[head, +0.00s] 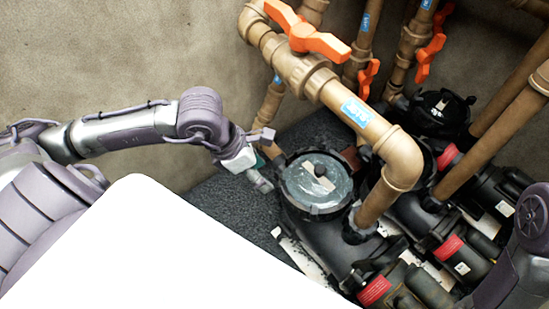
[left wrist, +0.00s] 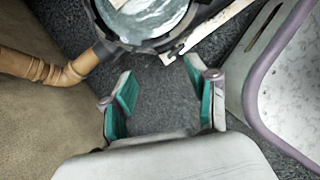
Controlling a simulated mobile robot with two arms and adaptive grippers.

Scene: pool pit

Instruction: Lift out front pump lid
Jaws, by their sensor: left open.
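The front pump lid (head: 318,181) is a clear round disc with a pale knob, seated in the black ring of the front pump. In the left wrist view the lid (left wrist: 146,16) shows at the top, cut off by the frame edge. My left gripper (head: 268,160) is just left of the pump's rim, apart from the lid. In the left wrist view its green-padded fingers (left wrist: 164,103) are spread with only dark floor between them. My right gripper is out of view; only part of my right arm shows at the right edge.
Brown pipes (head: 370,125) with orange valve handles (head: 307,33) run above and behind the front pump. A second pump (head: 440,112) stands behind it. A beige wall (head: 110,50) is at the back left. Dark grey floor (head: 225,200) left of the pump is clear.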

